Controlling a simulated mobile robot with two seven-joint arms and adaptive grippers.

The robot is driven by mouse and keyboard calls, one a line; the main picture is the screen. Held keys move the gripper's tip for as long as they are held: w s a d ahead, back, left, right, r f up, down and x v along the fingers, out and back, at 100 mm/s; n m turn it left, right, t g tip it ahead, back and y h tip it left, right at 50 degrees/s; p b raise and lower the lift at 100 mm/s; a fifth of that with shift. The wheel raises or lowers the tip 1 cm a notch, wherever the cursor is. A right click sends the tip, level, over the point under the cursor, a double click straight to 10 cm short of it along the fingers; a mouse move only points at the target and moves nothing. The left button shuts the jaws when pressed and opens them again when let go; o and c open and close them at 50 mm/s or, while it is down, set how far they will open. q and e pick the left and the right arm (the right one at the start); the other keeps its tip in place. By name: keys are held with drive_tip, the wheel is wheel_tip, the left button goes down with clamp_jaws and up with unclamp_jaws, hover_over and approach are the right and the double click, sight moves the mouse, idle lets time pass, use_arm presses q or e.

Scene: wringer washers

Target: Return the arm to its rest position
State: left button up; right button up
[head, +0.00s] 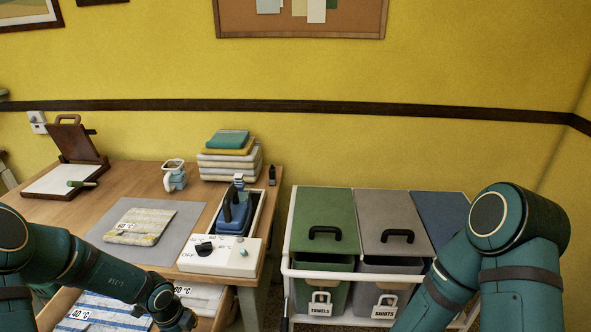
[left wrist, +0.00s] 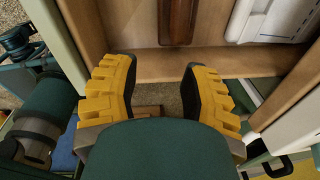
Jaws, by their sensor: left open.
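In the left wrist view the left gripper (left wrist: 160,80) has two yellow fingers with dark pads, spread wide apart. Nothing is held between them. A wooden board or ledge (left wrist: 215,66) lies beyond the fingertips. My right arm is bent at the right of the head view, in front of the bins, and its gripper is out of sight.
Below, an open drawer holds cloths (head: 105,311). A cart with lidded bins (head: 323,225) stands right of the table.

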use_arm(q)
drive_tip(key=s+d+f+n+h, duration=0.1)
drive_tip(key=s+d+n, duration=0.4)
drive_tip(key=d+n, duration=0.4)
drive_tip(key=s+d+f+n+t+h, duration=0.1)
drive_tip(key=s+d+f+n, duration=0.1)
drive_tip(key=s+d+n, duration=0.3)
drive_tip(key=d+n, duration=0.4)
drive_tip(key=n, duration=0.4)
drive_tip(key=shift+s+n+h, duration=0.3)
drive_tip(key=shift+h, duration=0.1)
drive_tip(key=shift+a, duration=0.1)
